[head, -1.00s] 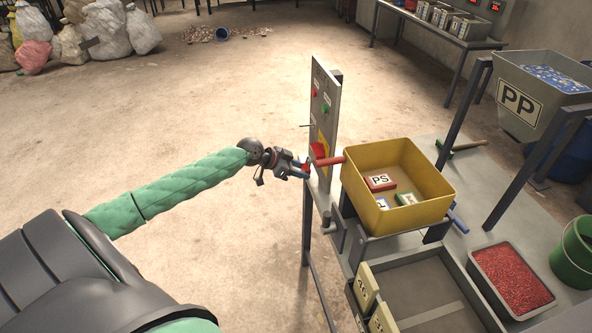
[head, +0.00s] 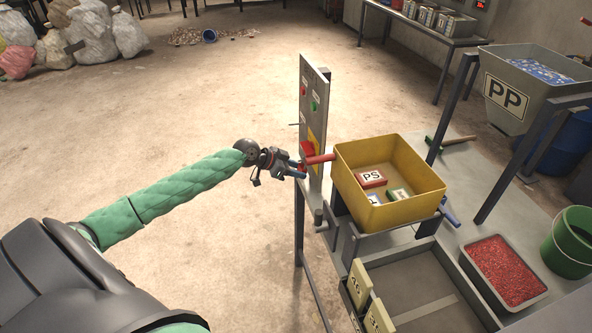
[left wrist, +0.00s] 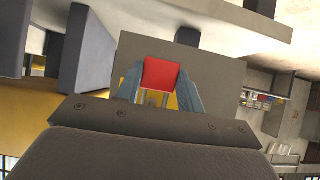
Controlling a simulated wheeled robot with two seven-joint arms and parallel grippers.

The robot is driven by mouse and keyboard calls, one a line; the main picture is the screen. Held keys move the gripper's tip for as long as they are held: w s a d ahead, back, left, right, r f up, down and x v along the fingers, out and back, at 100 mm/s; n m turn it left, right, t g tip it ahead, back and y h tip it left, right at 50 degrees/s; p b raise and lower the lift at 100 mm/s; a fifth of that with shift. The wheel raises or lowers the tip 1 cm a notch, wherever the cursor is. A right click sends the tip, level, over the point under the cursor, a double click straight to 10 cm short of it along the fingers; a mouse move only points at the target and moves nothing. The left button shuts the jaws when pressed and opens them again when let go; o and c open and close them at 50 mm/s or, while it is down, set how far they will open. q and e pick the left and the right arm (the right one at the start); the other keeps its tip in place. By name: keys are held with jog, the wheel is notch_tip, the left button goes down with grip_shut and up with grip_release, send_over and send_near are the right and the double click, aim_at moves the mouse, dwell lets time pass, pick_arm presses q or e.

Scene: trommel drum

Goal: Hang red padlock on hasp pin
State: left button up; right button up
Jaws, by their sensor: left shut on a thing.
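My left gripper (head: 299,171) is shut on the red padlock, in front of the left side of the upright grey panel (head: 315,88). In the left wrist view the red padlock (left wrist: 161,73) sits between the two blue fingers, with grey shackle legs below its body and a grey plate behind. In the head view the padlock is hard to tell from the red parts on the panel. A thin dark pin (head: 295,124) sticks out from the panel's left edge, above the gripper; I cannot tell if it is the hasp pin. My right gripper is not in view.
A yellow bin (head: 390,212) with labelled blocks stands right of the panel, with a red bar (head: 322,158) at its left side. A grey tray (head: 405,285), a tub of red pellets (head: 503,270) and a green bucket (head: 570,243) lie further right.

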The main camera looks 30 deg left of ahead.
pick_arm(q)
jog(key=o, duration=1.1)
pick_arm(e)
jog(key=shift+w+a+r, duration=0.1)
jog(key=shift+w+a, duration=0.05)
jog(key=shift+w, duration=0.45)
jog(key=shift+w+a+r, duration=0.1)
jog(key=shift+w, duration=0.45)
pick_arm(q)
jog(key=shift+b+v, duration=1.55)
jog(key=shift+v, duration=2.35)
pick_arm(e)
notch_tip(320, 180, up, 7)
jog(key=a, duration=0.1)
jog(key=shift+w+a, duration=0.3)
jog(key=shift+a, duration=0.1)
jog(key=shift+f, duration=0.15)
